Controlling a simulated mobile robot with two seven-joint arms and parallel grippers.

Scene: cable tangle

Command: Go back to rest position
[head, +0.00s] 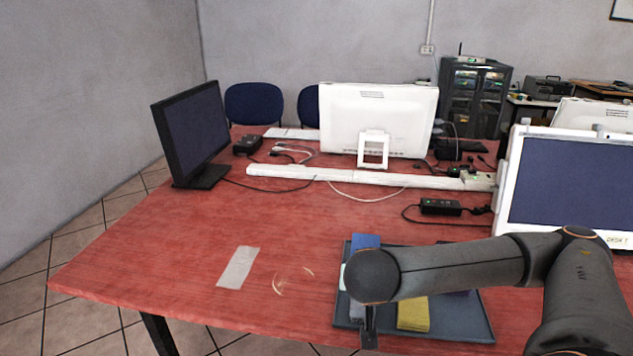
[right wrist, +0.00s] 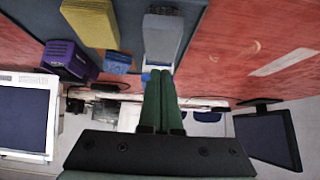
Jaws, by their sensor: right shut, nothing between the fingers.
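My right arm comes in from the right in the head view and reaches over the dark tray (head: 465,318). Its gripper (head: 369,338) points down near the tray's front left part, partly hidden by the wrist. In the right wrist view the green fingers (right wrist: 160,74) are together with nothing between them. Their tips appear close to a grey-blue block (right wrist: 165,38); I cannot tell if they touch. My left gripper is in neither view.
The tray holds a yellow block (head: 413,315), a blue item (head: 365,241) and a purple box (right wrist: 68,60). Monitors, a white cable duct (head: 330,175) and a black power adapter (head: 440,207) stand beyond. The red table's (head: 170,250) left front is mostly clear, except a translucent strip (head: 238,267).

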